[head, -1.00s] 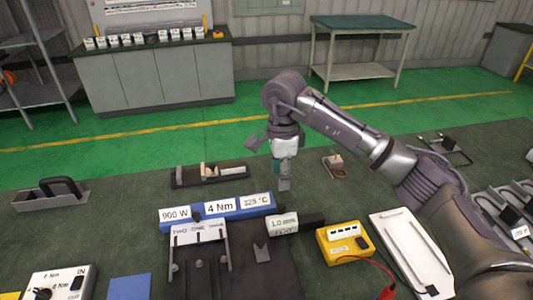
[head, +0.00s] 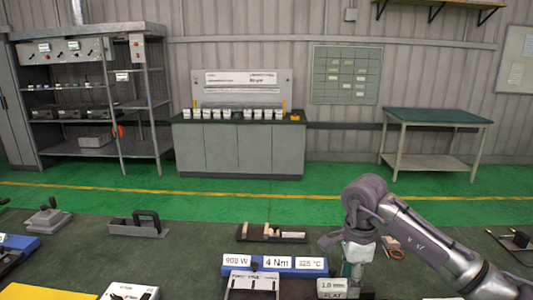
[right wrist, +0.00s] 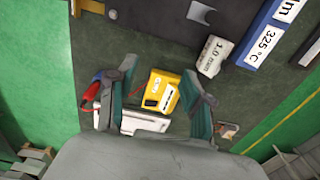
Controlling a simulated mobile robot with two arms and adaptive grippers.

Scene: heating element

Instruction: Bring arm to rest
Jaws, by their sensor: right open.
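My right arm comes in from the right in the head view. Its gripper (head: 350,272) hangs pointing down above the bench, close to the grey block marked 1.0 mm (head: 332,286). In the right wrist view the two fingers of the right gripper (right wrist: 158,78) are spread apart with nothing held between them. Beneath and beyond them lies a yellow meter (right wrist: 160,92) with a red lead, apart from the fingers. My left gripper is in no view.
A blue bar (head: 275,264) with white labels lies on the dark bench. A black-handled tray (head: 138,226) and a holder with wooden pieces (head: 270,233) lie farther back. A grey cabinet (head: 240,148), shelving (head: 90,100) and a green-topped table (head: 435,118) stand behind.

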